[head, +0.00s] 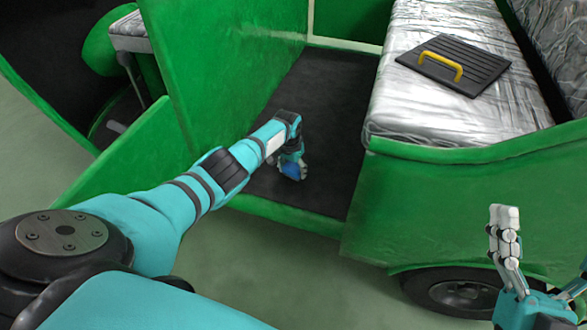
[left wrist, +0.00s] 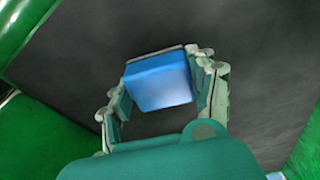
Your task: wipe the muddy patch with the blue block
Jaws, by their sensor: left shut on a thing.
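The blue block (head: 292,171) is in my left gripper (head: 290,167), low over the dark floor (head: 318,110) of the green rickshaw. In the left wrist view the block (left wrist: 160,82) sits between the two fingers, which are shut on it. I cannot tell whether the block touches the floor. I cannot make out a clear muddy patch; the gripper and block cover part of the floor. My right gripper (head: 545,240) is at the lower right, outside the rickshaw, its fingers spread and empty, one partly cut off by the frame edge.
A foil-covered seat (head: 440,110) stands right of the floor area, with a black board with a yellow handle (head: 455,65) on it. Green side panels (head: 225,65) border the floor. A wheel (head: 465,290) shows below the right panel.

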